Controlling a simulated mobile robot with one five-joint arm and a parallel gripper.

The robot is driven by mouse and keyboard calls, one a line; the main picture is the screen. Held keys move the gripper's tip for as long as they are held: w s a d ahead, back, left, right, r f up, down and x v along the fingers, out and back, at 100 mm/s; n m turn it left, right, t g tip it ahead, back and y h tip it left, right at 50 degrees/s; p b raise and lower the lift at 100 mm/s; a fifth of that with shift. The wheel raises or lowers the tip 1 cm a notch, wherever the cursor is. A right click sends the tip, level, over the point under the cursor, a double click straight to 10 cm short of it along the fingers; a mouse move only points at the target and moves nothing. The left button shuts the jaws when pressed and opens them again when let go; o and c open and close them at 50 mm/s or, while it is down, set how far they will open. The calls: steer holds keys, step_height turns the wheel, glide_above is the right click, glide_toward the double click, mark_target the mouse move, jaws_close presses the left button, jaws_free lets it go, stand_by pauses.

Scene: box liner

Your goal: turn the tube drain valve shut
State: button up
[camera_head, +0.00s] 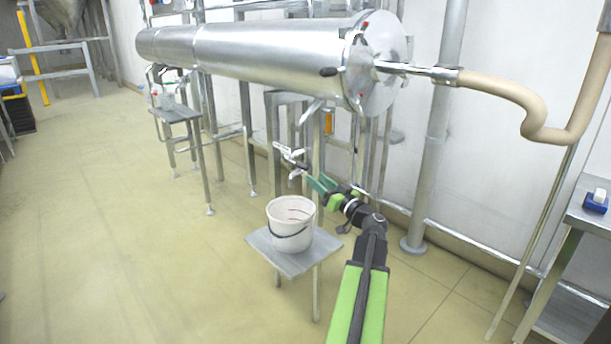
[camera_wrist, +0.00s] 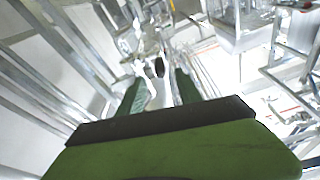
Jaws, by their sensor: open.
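The drain valve (camera_head: 292,157) is a small metal fitting with a pale lever, below the big steel tube (camera_head: 270,55) and above the bucket. In the wrist view the valve (camera_wrist: 150,66) shows ahead of and partly between the two green fingers. My gripper (camera_head: 314,182) is open, with its green fingertips just right of and slightly below the valve in the head view. The fingers also show in the wrist view (camera_wrist: 160,82). I cannot tell whether a finger touches the lever, and the lever's exact angle is too small to read.
A white bucket (camera_head: 290,238) stands on a small metal stand (camera_head: 312,256) below the valve. Steel frame legs (camera_head: 247,135) stand behind. A beige hose (camera_head: 500,88) runs from the tube's right end. A side table (camera_head: 590,212) stands at far right. The floor at left is clear.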

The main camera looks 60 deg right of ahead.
steer(key=b+v, duration=0.1)
steer(key=v, duration=0.7)
steer(key=shift+s+a, duration=0.15)
steer(key=shift+s, duration=0.15)
steer(key=shift+f, duration=0.1)
